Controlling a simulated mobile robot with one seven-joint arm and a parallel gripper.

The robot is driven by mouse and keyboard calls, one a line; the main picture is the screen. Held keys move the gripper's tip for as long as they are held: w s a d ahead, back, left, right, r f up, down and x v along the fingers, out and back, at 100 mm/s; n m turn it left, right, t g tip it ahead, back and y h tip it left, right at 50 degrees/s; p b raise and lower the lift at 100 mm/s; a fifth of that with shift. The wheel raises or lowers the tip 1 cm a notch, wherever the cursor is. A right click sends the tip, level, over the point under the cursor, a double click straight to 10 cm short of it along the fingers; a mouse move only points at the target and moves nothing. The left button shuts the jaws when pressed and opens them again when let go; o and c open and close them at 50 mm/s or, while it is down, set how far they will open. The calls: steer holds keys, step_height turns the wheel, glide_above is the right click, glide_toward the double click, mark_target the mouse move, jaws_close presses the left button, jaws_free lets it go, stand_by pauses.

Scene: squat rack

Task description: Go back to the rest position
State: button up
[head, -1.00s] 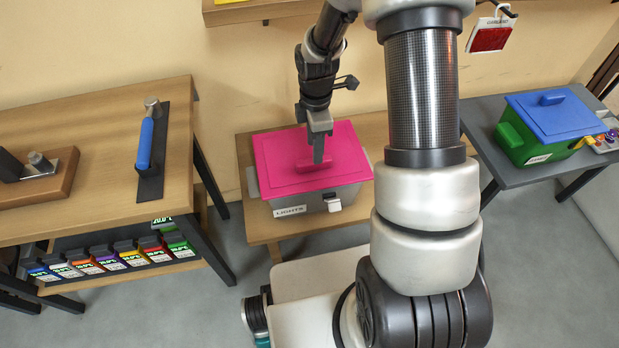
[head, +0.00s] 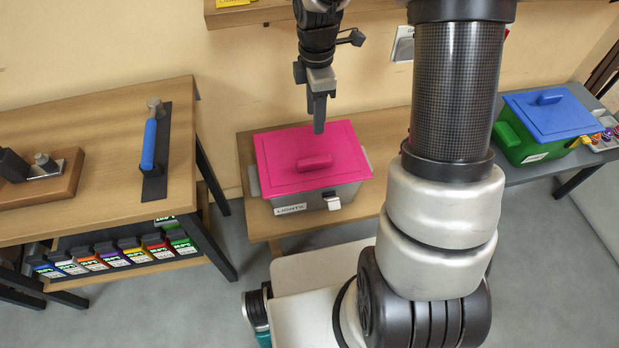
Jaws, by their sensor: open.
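My gripper (head: 318,112) hangs pointing down in the head view, above the back part of the pink lid. It is open and empty, and it looks apart from the lid's handle. The pink lid (head: 285,148) with its raised handle (head: 314,162) sits on a grey box (head: 312,199) labelled "LIGHTS". The gap between the two fingers is hard to see from this angle. My arm fills the right middle of the view and hides part of the wall and of the low table.
The box stands on a low wooden table (head: 262,226). At left, a wooden bench (head: 95,120) holds a blue-handled tool (head: 149,145); several coloured packs (head: 110,255) sit below. At right, a green box (head: 522,145) with a blue lid (head: 553,115) stands on a grey table. A shelf (head: 275,10) is above.

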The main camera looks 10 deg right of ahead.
stand_by(0.4)
steer(key=s+r+m+t, duration=0.2)
steer(key=s+r+m, duration=0.2)
steer(key=r, duration=0.4)
steer(key=s+r+m+t, duration=0.1)
steer(key=s+r+m, duration=0.4)
steer(key=r, duration=0.2)
steer(key=s+r+m+t, duration=0.3)
steer(key=s+r+m, duration=0.3)
steer(key=s+m, duration=0.4)
step_height(320, 180, up, 15)
steer(key=s+n+p, duration=0.1)
steer(key=p, duration=1.3)
steer(key=shift+f+p, duration=0.15)
steer(key=shift+p, duration=0.25)
steer(key=shift+f, duration=0.15)
